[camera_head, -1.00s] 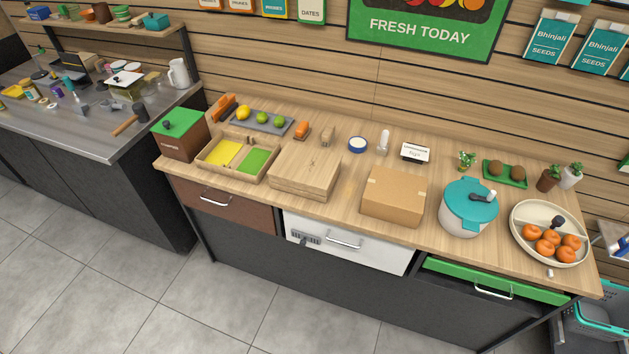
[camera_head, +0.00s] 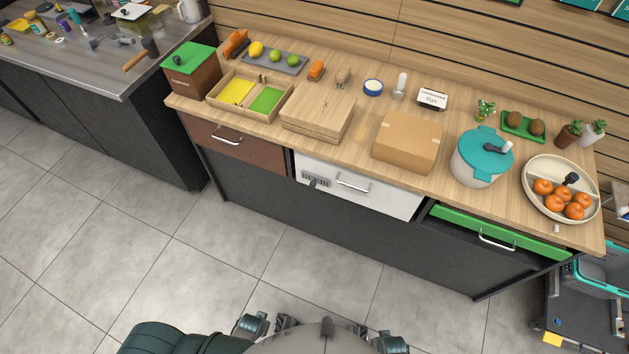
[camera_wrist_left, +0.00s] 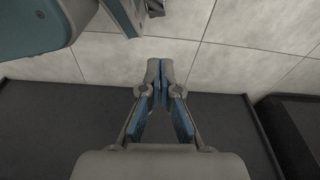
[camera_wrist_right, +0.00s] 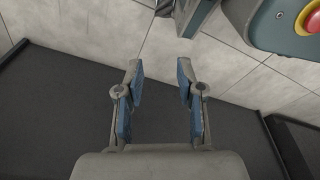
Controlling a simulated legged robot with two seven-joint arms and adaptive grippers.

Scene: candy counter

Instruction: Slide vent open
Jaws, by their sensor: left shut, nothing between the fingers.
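The vent (camera_head: 316,180) is a small grey slotted panel with a dark knob at the left of the white drawer front (camera_head: 388,195), below the counter top. Whether its slots are open or closed is too small to tell. My left gripper (camera_wrist_left: 161,68) is shut and empty in the left wrist view, above the floor. My right gripper (camera_wrist_right: 160,70) is open and empty in the right wrist view. Neither gripper touches the vent, and the vent is in neither wrist view. In the head view only parts of my own body show at the bottom edge.
The wooden counter (camera_head: 358,155) carries a cardboard box (camera_head: 407,140), a teal-lidded pot (camera_head: 480,155) and a bowl of oranges (camera_head: 535,205). A brown drawer (camera_head: 240,150) is left of the vent, a green one (camera_head: 500,230) right. The tiled floor (camera_head: 180,260) in front is clear.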

